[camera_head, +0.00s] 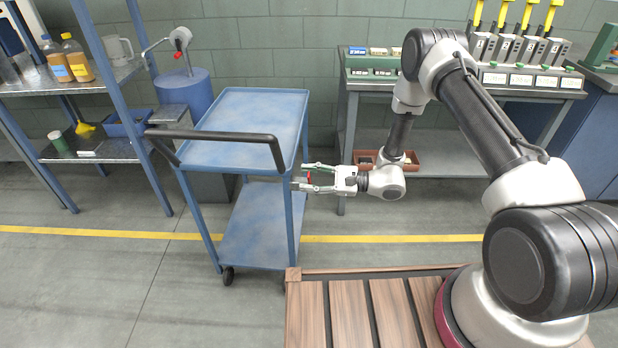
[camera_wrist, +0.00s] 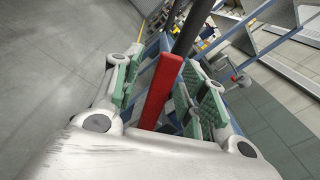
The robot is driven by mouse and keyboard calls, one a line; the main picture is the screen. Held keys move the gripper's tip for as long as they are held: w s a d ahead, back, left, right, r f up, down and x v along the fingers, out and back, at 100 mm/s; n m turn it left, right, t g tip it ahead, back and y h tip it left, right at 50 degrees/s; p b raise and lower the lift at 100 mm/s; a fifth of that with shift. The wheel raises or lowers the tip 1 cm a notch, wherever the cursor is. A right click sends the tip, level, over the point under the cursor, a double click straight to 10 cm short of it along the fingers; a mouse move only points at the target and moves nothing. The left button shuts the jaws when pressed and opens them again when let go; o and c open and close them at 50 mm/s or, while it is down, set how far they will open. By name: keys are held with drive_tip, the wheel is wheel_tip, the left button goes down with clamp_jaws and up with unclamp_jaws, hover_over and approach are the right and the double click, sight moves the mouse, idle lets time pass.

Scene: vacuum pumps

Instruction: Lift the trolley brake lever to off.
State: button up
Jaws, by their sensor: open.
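The blue trolley (camera_head: 245,120) stands left of my arm, with a black push handle (camera_head: 215,134) at its near end. The red brake lever (camera_wrist: 160,92) shows in the wrist view between the two green-padded fingers of my gripper (camera_wrist: 160,90). In the head view my gripper (camera_head: 312,178) reaches in from the right at the trolley's near right post, below the top tray. A small bit of the lever (camera_head: 309,178) shows red between the fingers. The fingers are open, apart on either side of the lever. Whether a pad touches it I cannot tell.
A workbench (camera_head: 440,88) with yellow-handled devices (camera_head: 502,38) stands behind my arm. A blue shelf rack (camera_head: 100,150) with bottles (camera_head: 76,60) is at the left. A slatted wooden platform (camera_head: 365,310) is in front. The floor left of the trolley is clear.

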drive_tip(key=shift+s+d, duration=0.15)
drive_tip(key=shift+d, duration=0.7)
drive_tip(key=shift+s+d, duration=0.2)
drive_tip(key=shift+d, duration=1.3)
drive_tip(key=shift+s+d, duration=0.15)
drive_tip(key=shift+d, duration=1.3)
